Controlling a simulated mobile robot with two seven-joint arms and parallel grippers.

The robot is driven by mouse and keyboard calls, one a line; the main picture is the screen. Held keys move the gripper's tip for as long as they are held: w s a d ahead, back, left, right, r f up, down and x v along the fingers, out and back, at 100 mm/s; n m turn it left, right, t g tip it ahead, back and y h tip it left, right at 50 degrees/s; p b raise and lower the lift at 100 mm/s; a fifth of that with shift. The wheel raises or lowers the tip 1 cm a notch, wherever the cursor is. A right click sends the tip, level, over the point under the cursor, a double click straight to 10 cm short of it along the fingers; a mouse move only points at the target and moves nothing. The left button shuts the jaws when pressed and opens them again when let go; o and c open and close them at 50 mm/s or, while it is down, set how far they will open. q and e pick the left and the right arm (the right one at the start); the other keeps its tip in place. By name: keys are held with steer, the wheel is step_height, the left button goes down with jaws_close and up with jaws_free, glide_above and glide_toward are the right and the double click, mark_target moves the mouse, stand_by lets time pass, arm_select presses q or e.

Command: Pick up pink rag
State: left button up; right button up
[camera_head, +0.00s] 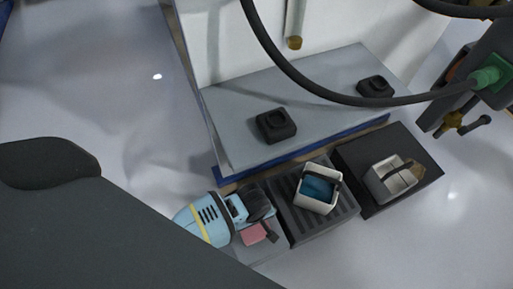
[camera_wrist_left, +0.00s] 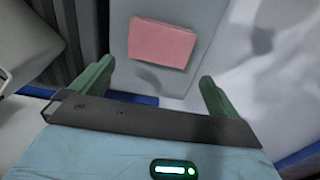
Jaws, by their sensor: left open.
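The pink rag (camera_head: 254,233) lies flat on a grey surface near the bottom middle of the head view. In the left wrist view it is a pink rectangle (camera_wrist_left: 162,43), just beyond the fingertips and between their lines. My left gripper (camera_wrist_left: 156,74) has its two green fingers spread wide, with nothing between them. The rag looks apart from both fingers. In the head view, the light blue body with a yellow band beside the rag looks like my left wrist; its fingers are not clear there. My right gripper is not in view.
A white bin (camera_head: 318,188) with blue cloth stands on a dark ribbed top, right of the rag. A pale bin (camera_head: 391,180) stands on a black top (camera_head: 430,173) farther right. Behind is a raised grey platform (camera_head: 330,98) with two black blocks. A dark cable crosses above.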

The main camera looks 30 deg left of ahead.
mark_target(254, 227)
arm_select(q)
step_height(254, 227, down, 3)
steer(key=shift+r+b, duration=0.2)
steer(key=shift+b, duration=0.5)
steer(key=shift+f+b, duration=0.4)
steer(key=shift+f, duration=0.1)
step_height(254, 227, down, 3)
steer(key=shift+d+f+b, duration=0.1)
steer(key=shift+f+b, duration=0.05)
steer(key=shift+b, duration=1)
steer(key=shift+f+b, duration=0.3)
steer(key=shift+f, duration=0.2)
steer(key=shift+r, duration=0.1)
steer(key=shift+c, duration=0.9)
steer(key=c, duration=0.6)
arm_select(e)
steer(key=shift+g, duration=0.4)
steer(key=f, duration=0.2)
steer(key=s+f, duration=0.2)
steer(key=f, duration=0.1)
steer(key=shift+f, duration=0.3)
